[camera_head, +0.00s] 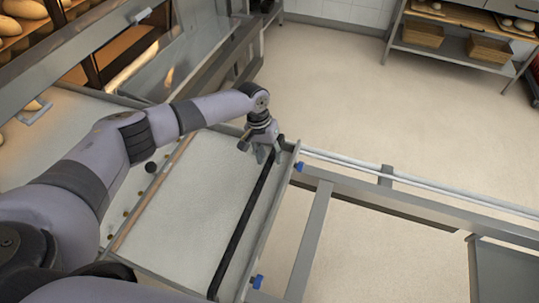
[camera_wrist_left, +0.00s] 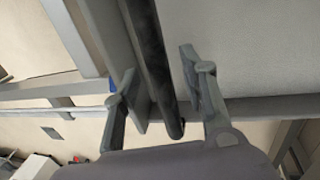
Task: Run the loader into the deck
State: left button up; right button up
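The loader is a flat frame with a pale belt surface (camera_head: 190,200). A black bar (camera_head: 243,222) runs along its right end, beside a grey end rail (camera_head: 272,218). My left gripper (camera_head: 265,150) is over the far end of this bar. In the left wrist view, its two fingers (camera_wrist_left: 160,100) stand apart on either side of the black bar (camera_wrist_left: 150,55), with gaps visible. The deck oven (camera_head: 85,50) is at the upper left, with loaves (camera_head: 12,25) in its lit chamber. My right gripper is out of view.
Metal rails (camera_head: 420,190) with blue clamps (camera_head: 299,167) extend right from the loader. A shelf table with wooden crates (camera_head: 422,35) stands at the back right. The floor (camera_head: 340,90) between is clear. My left arm covers part of the loader.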

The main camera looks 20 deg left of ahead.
pick_arm(q)
jog(key=shift+f, duration=0.15)
grip_shut()
dwell(0.4)
dwell(0.5)
